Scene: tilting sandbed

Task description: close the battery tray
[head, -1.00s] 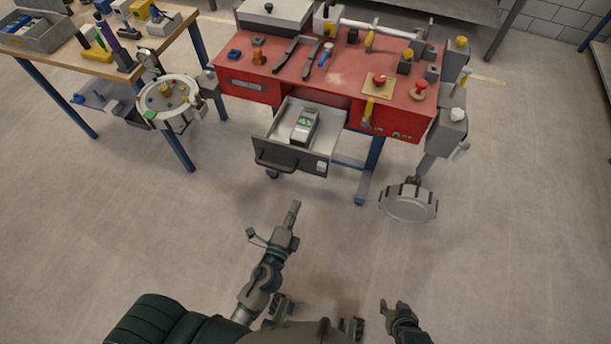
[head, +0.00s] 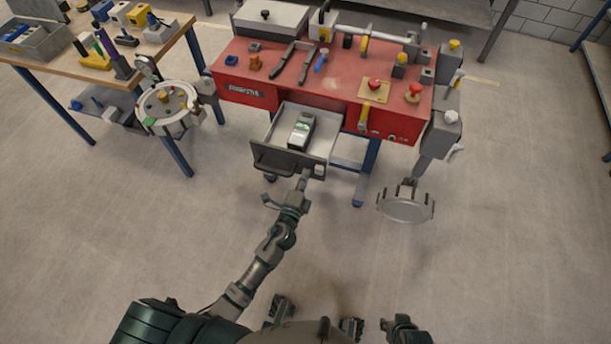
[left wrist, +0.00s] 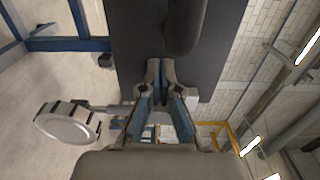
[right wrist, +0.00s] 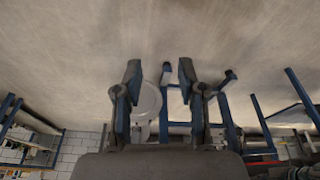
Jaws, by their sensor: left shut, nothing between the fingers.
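The battery tray (head: 319,137) is a grey drawer under the red workbench, pulled out, with a dark front panel (head: 293,163) and a bar handle (head: 272,166). My left gripper (head: 304,176) is shut and empty at the front panel, right of the handle. In the left wrist view, its fingertips (left wrist: 163,68) are close to the dark panel (left wrist: 140,30), beside the handle (left wrist: 185,25); contact cannot be told. My right gripper (right wrist: 159,72) is open and empty, low and away from the tray.
The red bench top (head: 340,80) carries tools, knobs and red buttons. A round grey plate (head: 405,208) hangs at its right. A round dial tray (head: 165,105) and a wooden table (head: 125,55) stand at left. The floor in front is clear.

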